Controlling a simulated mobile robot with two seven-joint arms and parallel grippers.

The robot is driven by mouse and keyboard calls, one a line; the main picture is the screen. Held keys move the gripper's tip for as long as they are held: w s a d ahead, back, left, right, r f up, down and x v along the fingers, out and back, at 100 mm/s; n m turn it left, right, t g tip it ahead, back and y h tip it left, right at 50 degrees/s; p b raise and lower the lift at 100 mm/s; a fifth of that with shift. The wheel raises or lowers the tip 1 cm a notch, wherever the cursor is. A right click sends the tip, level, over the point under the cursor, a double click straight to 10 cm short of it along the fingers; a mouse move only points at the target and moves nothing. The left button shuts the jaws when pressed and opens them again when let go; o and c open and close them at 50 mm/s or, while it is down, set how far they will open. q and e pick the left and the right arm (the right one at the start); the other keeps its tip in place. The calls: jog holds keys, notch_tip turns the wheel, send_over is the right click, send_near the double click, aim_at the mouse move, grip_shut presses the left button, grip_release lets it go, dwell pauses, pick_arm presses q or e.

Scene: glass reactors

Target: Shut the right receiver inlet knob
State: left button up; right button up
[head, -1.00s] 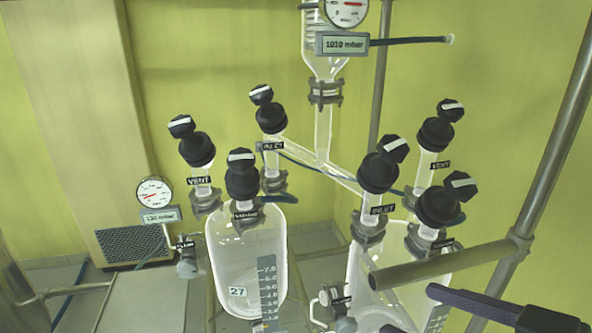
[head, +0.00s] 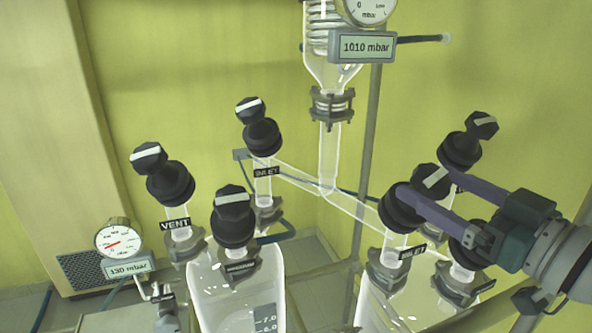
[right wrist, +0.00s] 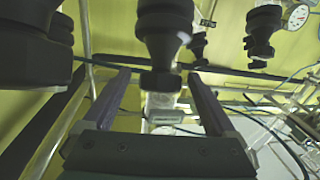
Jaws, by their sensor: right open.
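The right receiver inlet knob (head: 430,181) is black with a white bar on its top, slanting up to the right. It sits on a black valve body (head: 403,210) above an INLET label (head: 412,251). My right gripper (head: 427,184) comes in from the right with its two purple fingers open, one on each side of the knob. In the right wrist view the knob (right wrist: 160,82) shows between the spread fingers; I cannot tell whether either touches it. The right receiver (head: 385,305) is partly cut off below. My left gripper is not in view.
Another black knob (head: 482,125) stands behind the right gripper, and a valve (head: 468,243) sits just below its fingers. The left receiver (head: 240,290) carries several similar knobs. A glass tube (head: 328,155) and a metal pole (head: 368,150) stand behind.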

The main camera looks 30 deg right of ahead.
aim_at(412, 175)
jog(key=w+b, duration=0.1)
jog(key=w, duration=0.2)
jog(key=shift+w+a+f, duration=0.1)
jog(key=shift+w, duration=0.65)
jog(key=c, duration=1.4)
jog(key=shift+r+p, duration=0.25)
jog(key=shift+p, duration=0.1)
jog(key=m+h+p, duration=0.2)
jog(key=p, duration=0.1)
jog(key=shift+d+r+m+h, duration=0.15)
jog(key=shift+d+m+h, duration=0.1)
jog(key=shift+m+h, duration=0.15)
jog(key=shift+d+f+m+h+p, duration=0.1)
jog(key=shift+f+m+h+p, duration=0.1)
jog(key=shift+m+h+p, duration=0.45)
jog(key=shift+f, duration=0.1)
